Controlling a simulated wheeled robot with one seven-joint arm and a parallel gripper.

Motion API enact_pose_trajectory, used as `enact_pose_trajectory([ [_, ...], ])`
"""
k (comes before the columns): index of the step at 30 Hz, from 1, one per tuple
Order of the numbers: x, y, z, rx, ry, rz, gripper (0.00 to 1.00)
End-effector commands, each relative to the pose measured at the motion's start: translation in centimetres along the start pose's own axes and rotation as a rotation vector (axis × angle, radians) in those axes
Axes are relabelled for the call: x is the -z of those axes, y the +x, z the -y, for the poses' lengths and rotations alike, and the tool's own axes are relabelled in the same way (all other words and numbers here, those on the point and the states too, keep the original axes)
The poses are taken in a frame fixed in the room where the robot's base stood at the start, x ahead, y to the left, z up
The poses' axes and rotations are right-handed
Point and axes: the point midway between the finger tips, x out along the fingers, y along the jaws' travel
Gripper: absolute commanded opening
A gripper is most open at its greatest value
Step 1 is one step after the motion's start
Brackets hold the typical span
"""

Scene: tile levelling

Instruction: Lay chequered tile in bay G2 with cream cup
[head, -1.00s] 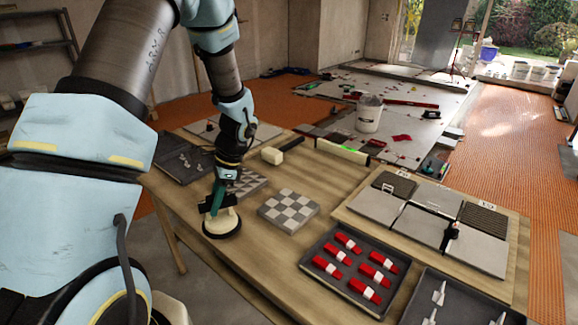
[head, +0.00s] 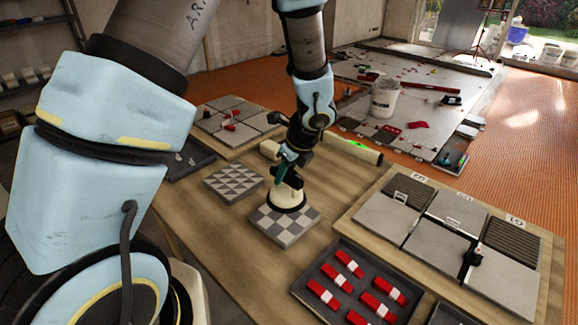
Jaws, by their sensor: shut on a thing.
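My gripper (head: 289,177) is shut on the cream cup (head: 287,194), a squat suction cup with a dark rim, held upright. The cup is over the rear part of the chequered tile (head: 280,232), which lies on the wooden table. I cannot tell whether the rim touches the tile; it hides part of the tile's far side. The bay board (head: 370,238) lies to the right, with plain grey tiles and dark ribbed areas, one at the back left and one at the right (head: 512,241).
A triangle-patterned tile (head: 233,183) lies left of the chequered tile. A tray (head: 313,312) of red wedges stands in front of the bay board. Bare table separates the chequered tile from the board.

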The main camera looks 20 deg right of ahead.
Motion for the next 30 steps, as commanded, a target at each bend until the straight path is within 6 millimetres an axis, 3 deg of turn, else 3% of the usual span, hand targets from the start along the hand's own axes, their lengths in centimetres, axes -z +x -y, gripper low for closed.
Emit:
enact_pose_trajectory([
  [21,2.3,5.6,0.0,0.0,-0.002,0.001,0.0],
  [30,2.4,6.0,0.0,0.0,-0.002,0.001,0.0],
])
